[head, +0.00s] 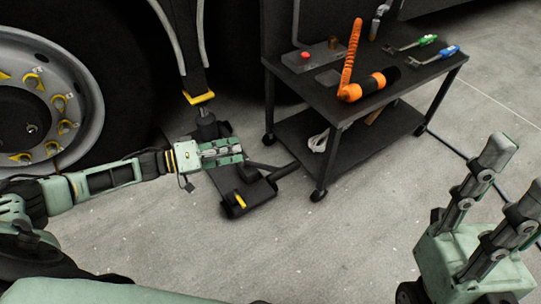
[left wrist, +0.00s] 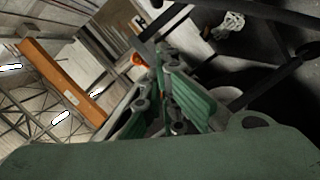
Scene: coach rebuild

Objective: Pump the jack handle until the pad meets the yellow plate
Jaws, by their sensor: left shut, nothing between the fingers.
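The dark floor jack (head: 250,198) stands on the concrete beside the truck wheel. Its post and pad (head: 203,112) rise just under the yellow plate (head: 199,97); I cannot tell whether a gap is left between them. A dark bar that looks like the jack handle (head: 284,171) sticks out to the right, close to the cart. My left gripper (head: 240,153) is shut and empty above the jack body, near the inner end of that bar, and hides part of the jack. Its green fingers also show in the left wrist view (left wrist: 165,95). My right gripper (head: 505,175) is open and empty at the lower right.
A black wheeled cart (head: 398,92) stands close behind and right of the jack, with an orange-and-black tool (head: 367,87) and small tools on top. The big truck wheel (head: 85,100) is at left. Floor in front is clear.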

